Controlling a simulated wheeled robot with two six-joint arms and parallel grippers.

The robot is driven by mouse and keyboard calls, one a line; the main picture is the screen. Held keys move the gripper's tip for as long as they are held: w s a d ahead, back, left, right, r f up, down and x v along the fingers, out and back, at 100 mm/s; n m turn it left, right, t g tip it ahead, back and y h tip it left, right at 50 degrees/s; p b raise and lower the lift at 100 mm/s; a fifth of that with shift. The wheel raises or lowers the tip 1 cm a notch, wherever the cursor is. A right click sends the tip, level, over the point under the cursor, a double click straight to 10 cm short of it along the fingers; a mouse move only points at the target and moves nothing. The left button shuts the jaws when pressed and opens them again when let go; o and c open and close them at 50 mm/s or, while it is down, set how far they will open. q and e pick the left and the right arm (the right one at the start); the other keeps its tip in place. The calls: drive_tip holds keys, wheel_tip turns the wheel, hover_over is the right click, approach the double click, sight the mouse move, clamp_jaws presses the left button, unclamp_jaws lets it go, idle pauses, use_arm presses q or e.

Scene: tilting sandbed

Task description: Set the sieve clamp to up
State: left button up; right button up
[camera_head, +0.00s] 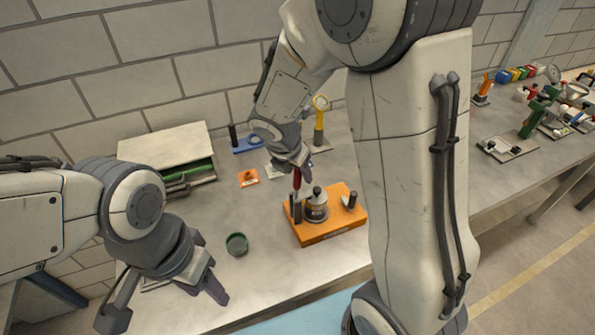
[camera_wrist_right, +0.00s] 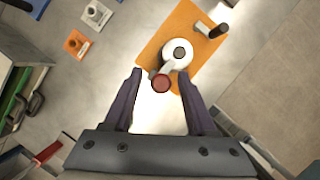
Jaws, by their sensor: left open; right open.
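An orange base (camera_head: 335,222) on the bench carries a round grey-white pot with a dark knob (camera_head: 316,208) and dark upright posts. A red-tipped handle (camera_head: 297,180), apparently the sieve clamp's lever, stands roughly upright at the base's left side. In the right wrist view its red end (camera_wrist_right: 161,83) shows close to and between the fingertips. My right gripper (camera_head: 300,164) is open just above the handle; whether it touches cannot be told. The clamp's lower part is partly hidden. My left gripper (camera_head: 168,300) is open and empty, low at the left front.
A green cup (camera_head: 237,244) stands between my left gripper and the orange base. A box with green contents (camera_head: 185,178) sits at the back left. A small orange piece (camera_head: 249,178) and a blue holder (camera_head: 248,146) lie behind. The front edge runs close by.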

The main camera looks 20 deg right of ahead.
drive_tip(key=shift+f, duration=0.1)
clamp_jaws()
drive_tip(key=shift+w, duration=0.1)
idle(1.3)
